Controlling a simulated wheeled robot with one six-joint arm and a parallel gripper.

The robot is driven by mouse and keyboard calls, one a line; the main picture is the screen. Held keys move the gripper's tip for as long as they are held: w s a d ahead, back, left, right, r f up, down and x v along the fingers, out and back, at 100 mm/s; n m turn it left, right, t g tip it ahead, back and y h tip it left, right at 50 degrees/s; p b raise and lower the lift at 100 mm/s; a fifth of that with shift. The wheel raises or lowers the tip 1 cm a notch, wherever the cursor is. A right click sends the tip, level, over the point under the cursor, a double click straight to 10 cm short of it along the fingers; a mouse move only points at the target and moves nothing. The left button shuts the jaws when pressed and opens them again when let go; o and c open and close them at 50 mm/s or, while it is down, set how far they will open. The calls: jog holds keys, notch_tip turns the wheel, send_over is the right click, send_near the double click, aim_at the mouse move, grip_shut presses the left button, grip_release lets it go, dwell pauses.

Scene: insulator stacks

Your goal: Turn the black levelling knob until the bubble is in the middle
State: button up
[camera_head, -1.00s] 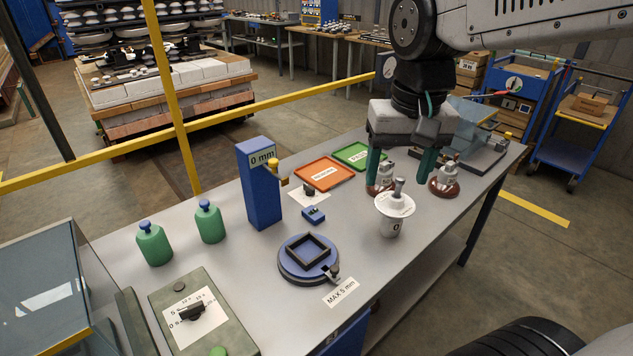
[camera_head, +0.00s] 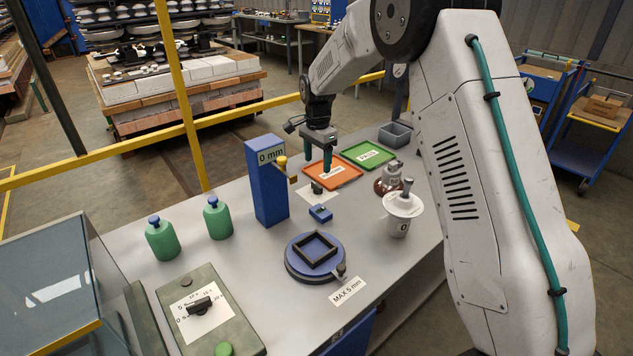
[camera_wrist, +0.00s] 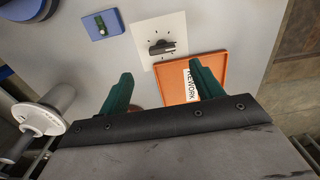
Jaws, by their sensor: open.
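A black knob (camera_head: 317,187) sits on a white plate beside the orange tray. In the wrist view the knob (camera_wrist: 162,47) is a dark bar with tick marks around it on the white plate (camera_wrist: 142,28). In the wrist view the knob lies ahead of the gap between the fingertips (camera_wrist: 158,68).
A blue post (camera_head: 266,185) marked 0 mm stands left of the knob. An orange REWORK tray (camera_head: 340,176) and green tray (camera_head: 368,155) lie close by. A round blue turntable (camera_head: 315,262) and a green dial box (camera_head: 222,325) are nearer.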

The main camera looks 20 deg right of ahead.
aim_at(317, 185)
jog(key=shift+w+f, duration=0.2)
jog(key=shift+f, duration=0.3)
notch_tip(317, 185, down, 8)
jog(key=shift+r, duration=0.25)
jog(key=c, duration=1)
